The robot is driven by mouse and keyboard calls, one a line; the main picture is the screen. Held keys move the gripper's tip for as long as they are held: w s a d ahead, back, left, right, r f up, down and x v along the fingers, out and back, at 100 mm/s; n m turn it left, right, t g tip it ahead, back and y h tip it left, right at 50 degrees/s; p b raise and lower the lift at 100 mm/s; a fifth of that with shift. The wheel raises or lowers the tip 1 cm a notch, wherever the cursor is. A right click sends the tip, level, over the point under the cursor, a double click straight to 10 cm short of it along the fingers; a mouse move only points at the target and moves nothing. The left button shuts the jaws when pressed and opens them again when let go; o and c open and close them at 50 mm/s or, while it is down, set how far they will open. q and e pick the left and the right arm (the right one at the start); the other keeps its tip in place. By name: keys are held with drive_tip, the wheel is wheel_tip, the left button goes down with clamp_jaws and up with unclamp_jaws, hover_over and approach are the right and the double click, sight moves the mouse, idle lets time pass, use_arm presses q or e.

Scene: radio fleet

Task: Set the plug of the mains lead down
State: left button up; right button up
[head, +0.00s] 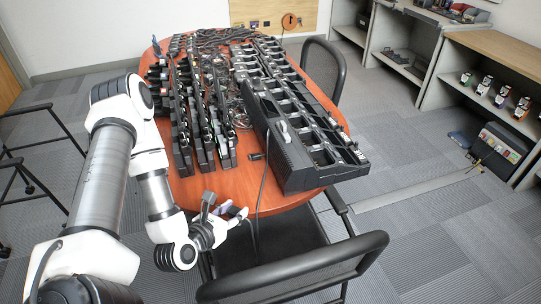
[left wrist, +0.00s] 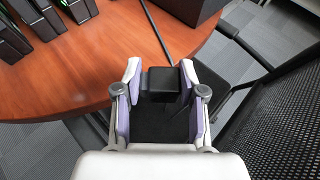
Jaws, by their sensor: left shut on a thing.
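My left gripper (head: 235,214) is at the near edge of the table (head: 236,188), by the black chair. In the left wrist view its purple-lined fingers (left wrist: 162,84) are shut on the black plug (left wrist: 164,80) of the mains lead. The plug appears as a dark block between the fingertips. The table's rounded edge (left wrist: 90,100) lies just beyond and left of it, and the dark chair seat shows below. The black lead (left wrist: 155,28) runs away from the plug area over the tabletop; in the head view it (head: 263,185) hangs over the edge. My right gripper is not in view.
A large black multi-bay charger (head: 290,155) fills the table's right side. Rows of black radios (head: 200,140) stand at left. A small black item (head: 256,156) lies between. The front strip of tabletop is bare. A chair back (head: 290,268) stands close in front.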

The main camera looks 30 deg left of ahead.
use_arm(q)
drive_tip(key=w+a+b, duration=0.2)
drive_tip(key=b, duration=0.2)
drive_tip(key=w+a+f+b, duration=0.1)
drive_tip(key=w+b, duration=0.1)
drive_tip(key=b, duration=0.2)
drive_tip(key=shift+a, duration=0.35)
drive_tip(key=w+b, duration=0.1)
drive_tip(key=w+a+b, duration=0.1)
drive_tip(key=b, duration=0.1)
drive_tip(key=shift+w+a, duration=0.3)
drive_tip(key=b, duration=0.2)
hover_over(237, 185)
drive_tip(key=shift+s+d+f, duration=0.3)
drive_tip(key=shift+s+f, duration=0.05)
drive_tip(key=f, duration=0.1)
drive_tip(key=f+b, duration=0.1)
drive_tip(key=f, duration=0.1)
drive_tip(key=shift+w+a+f+b, duration=0.25)
drive_tip(key=shift+w+a+b, duration=0.05)
drive_tip(key=shift+b, duration=0.1)
drive_tip(key=shift+r, duration=0.15)
drive_tip(key=o, duration=1.1)
